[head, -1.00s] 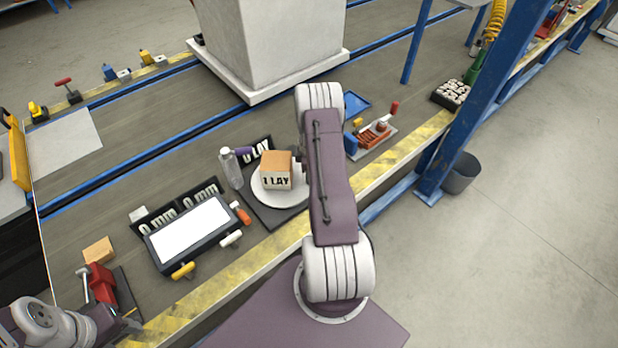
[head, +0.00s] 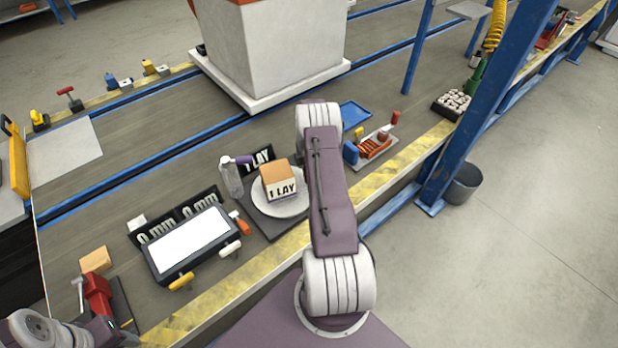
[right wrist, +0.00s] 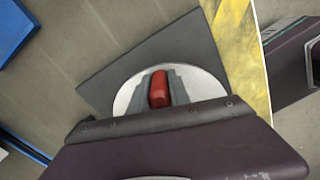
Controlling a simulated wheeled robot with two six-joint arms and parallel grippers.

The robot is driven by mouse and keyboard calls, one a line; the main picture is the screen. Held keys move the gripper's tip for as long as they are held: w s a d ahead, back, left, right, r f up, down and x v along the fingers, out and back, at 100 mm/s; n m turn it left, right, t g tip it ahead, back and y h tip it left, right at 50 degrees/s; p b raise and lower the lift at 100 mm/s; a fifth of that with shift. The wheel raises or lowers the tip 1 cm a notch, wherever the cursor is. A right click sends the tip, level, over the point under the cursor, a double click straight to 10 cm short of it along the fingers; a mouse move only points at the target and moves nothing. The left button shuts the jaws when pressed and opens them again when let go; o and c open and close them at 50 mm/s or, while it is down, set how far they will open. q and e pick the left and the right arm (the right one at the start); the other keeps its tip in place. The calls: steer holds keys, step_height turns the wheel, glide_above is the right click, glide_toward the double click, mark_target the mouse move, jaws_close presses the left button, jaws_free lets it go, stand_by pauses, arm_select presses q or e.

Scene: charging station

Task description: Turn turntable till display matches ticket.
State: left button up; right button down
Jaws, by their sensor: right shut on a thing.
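The turntable is a pale round disc (head: 295,209) on a dark base plate (head: 268,226), left of my right arm in the head view. A tan block (head: 277,176) with a white label reading "1 LAY" stands on the disc. In the right wrist view my right gripper (right wrist: 160,90) is shut on a red knob (right wrist: 159,89) over the disc (right wrist: 126,96). My left gripper (head: 104,332) is at the lower left edge, its fingers not clear.
A clear bottle with a purple nozzle (head: 232,176) stands close left of the disc. A white-screened panel (head: 190,243) with coloured knobs and black "0 mm" plates (head: 158,229) lies further left. A red clamp (head: 98,293) is near the left arm. An orange-slotted tray (head: 374,145) stands right.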

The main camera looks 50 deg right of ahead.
steer(key=shift+w, duration=0.2)
stand_by(0.3)
steer(key=c, duration=1.2)
jaws_free()
steer(key=shift+r, duration=0.1)
step_height(320, 180, up, 9)
steer(key=shift+f+p, duration=0.1)
steer(key=shift+p, duration=0.8)
